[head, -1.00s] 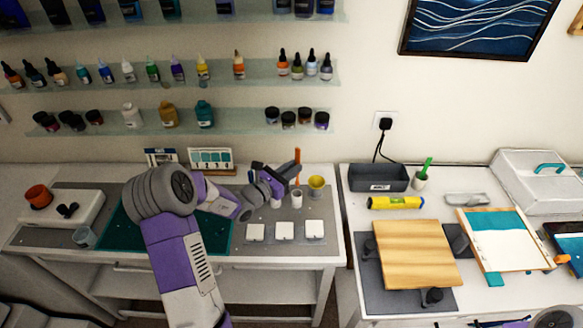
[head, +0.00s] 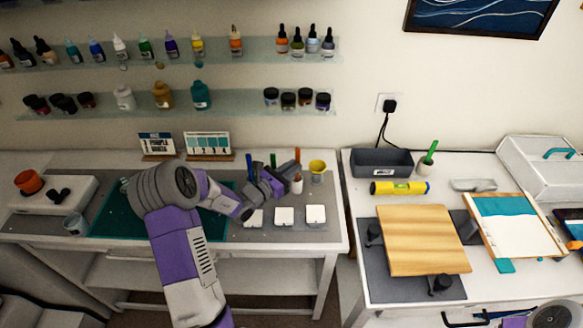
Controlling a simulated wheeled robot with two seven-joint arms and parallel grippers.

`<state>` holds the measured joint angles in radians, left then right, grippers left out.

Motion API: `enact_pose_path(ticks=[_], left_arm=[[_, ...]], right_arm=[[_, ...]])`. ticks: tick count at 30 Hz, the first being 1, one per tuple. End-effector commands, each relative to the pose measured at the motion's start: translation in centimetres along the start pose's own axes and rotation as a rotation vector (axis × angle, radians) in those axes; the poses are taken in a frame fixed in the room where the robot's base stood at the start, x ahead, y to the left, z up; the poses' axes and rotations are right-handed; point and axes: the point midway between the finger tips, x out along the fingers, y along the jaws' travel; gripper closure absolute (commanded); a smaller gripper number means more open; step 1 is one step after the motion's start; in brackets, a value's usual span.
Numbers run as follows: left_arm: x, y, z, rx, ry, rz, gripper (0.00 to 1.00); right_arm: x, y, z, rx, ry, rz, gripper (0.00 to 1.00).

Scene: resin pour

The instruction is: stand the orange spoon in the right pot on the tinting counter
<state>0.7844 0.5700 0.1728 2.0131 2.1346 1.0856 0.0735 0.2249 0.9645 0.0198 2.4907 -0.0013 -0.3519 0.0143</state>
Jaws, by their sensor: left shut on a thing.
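My left gripper (head: 284,180) is over the tinting counter (head: 330,222), shut on the orange spoon. The orange spoon (head: 297,155) is upright, its handle showing above the fingers. The right pot (head: 297,187), small and white, is directly beneath it. The spoon's lower end is hidden by the fingers, so I cannot tell whether it touches the pot's bottom. A blue spoon (head: 249,166) and a green spoon (head: 273,160) stand upright to the left, their lower parts hidden behind my gripper. My right gripper is out of the picture.
A yellow cup (head: 317,167) stands just right of the right pot. White square tiles (head: 284,215) lie in front. Small display cards (head: 207,144) stand behind. Bottle shelves (head: 240,98) are on the wall above. A second table with a wooden board (head: 420,240) is to the right.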

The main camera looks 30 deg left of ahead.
Motion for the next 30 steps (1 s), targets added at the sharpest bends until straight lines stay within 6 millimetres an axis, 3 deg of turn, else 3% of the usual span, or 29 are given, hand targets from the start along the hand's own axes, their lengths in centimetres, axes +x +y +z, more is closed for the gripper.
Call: enact_pose_path(ticks=[8, 9, 15, 24, 30], left_arm=[[0.0, 0.0, -0.1, 0.001, -0.001, 0.0, 1.0], [0.0, 0.0, -0.1, 0.001, -0.001, 0.0, 0.81], [0.0, 0.0, -0.1, 0.001, -0.001, 0.0, 0.54], [-0.3, 0.1, -0.1, 0.001, 0.001, 0.001, 0.54], [-3.1, 0.1, -0.1, 0.0, 0.002, 0.004, 0.54]], right_arm=[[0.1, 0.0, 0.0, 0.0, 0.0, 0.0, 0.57], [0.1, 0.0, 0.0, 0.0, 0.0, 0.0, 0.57], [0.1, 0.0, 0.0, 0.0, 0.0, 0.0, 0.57], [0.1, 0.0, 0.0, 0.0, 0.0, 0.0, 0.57], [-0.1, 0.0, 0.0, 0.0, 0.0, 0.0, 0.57]])
